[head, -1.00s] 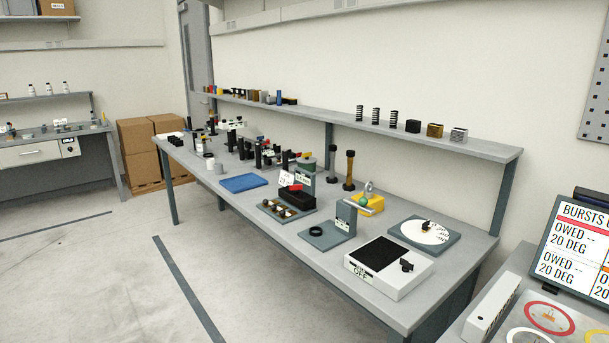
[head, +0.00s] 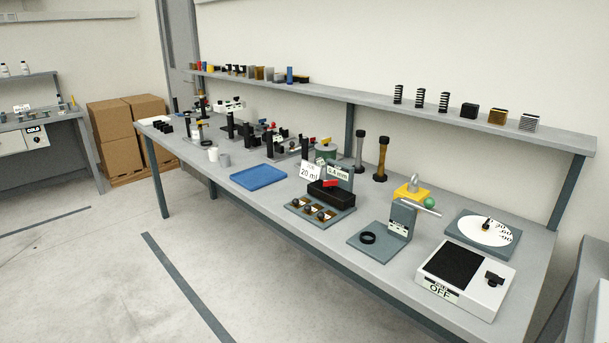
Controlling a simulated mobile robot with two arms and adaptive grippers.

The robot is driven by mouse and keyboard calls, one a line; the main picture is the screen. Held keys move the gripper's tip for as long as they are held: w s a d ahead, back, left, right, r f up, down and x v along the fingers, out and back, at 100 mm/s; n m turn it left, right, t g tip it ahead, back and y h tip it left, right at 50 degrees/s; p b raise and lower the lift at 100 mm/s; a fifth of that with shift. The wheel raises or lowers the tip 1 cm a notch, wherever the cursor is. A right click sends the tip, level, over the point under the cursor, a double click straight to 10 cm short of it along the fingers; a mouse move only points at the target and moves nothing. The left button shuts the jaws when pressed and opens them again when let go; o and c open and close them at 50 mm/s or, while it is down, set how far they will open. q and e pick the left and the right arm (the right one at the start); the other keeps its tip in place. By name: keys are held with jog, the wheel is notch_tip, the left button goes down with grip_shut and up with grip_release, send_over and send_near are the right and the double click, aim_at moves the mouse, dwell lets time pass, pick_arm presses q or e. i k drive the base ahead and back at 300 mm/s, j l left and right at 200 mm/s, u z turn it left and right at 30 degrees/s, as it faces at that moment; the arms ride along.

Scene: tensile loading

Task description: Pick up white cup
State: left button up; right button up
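A small white cup (head: 212,154) stands upright on the long grey workbench (head: 240,198), left of the middle of the view. A grey cylinder of similar size (head: 224,160) stands close to its right. A blue tray (head: 258,176) lies to the right of and nearer than the cup. Neither of my grippers shows in the head view.
Black stands (head: 248,134) and other small equipment crowd the bench behind the cup. A shelf (head: 330,97) runs above the bench. The floor (head: 100,265) in front is open, with cardboard boxes (head: 119,153) beyond.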

aim_at(213, 152)
jog(key=i+j, duration=0.3)
jog(key=i, duration=0.2)
jog(key=i+j, duration=0.35)
jog(key=i+l+z, duration=0.05)
jog(key=i, duration=0.05)
